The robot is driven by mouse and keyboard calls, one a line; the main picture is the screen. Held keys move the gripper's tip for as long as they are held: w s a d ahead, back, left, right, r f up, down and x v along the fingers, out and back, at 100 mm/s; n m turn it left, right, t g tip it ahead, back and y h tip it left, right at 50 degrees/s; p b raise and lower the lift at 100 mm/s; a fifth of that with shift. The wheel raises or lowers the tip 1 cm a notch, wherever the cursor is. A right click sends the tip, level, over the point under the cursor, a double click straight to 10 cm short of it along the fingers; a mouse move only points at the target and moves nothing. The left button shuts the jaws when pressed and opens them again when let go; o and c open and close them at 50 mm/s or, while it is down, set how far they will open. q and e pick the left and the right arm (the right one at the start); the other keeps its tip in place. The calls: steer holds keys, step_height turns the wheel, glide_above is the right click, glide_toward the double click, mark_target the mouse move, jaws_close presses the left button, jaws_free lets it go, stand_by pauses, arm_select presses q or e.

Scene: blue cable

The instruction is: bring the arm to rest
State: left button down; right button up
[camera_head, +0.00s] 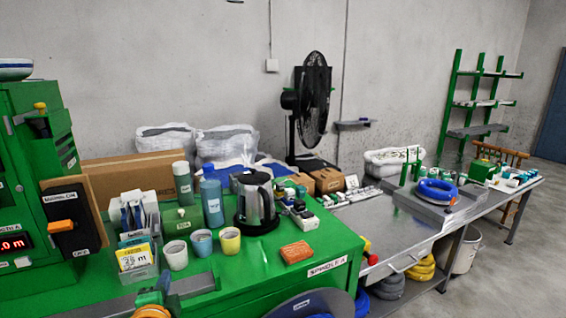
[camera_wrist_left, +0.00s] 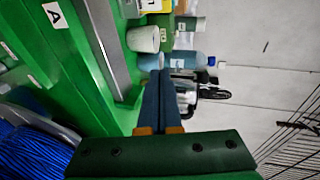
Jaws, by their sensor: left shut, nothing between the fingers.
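My left gripper (camera_head: 160,285) shows at the bottom of the head view, low in front of the green bench. Its blue fingers with orange bases also show in the left wrist view (camera_wrist_left: 160,90). They are together and empty. In the left wrist view, wound blue cable (camera_wrist_left: 35,152) shows at lower left, beside a grey disc edge. My right gripper is not in view.
The green bench (camera_head: 325,255) carries cups (camera_head: 176,254), a kettle (camera_head: 257,205), bottles, a card holder (camera_head: 136,262) and an orange block (camera_head: 297,252). A green cabinet (camera_head: 30,190) stands at left. A grey disc (camera_head: 312,303) is at the bench's front.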

arm_select(q)
steer(key=s+d+f+n+g+h, duration=0.1)
steer(key=s+d+f+n+g, duration=0.25)
steer(key=s+f, duration=0.45)
steer(key=s+d+f+n+g+h, duration=0.2)
steer(key=s+f+n+g, duration=0.25)
steer(key=s, duration=0.65)
steer(key=s+d+f+n+g+h, duration=0.1)
steer(key=s+d+f+n+g, duration=0.25)
steer(key=s+f, duration=0.5)
step_height(320, 180, down, 17)
steer(key=s+a, duration=0.1)
steer(key=s, duration=0.2)
steer(key=s+a+f+g, duration=0.2)
steer(key=s+f, duration=0.7)
steer(key=s, duration=0.2)
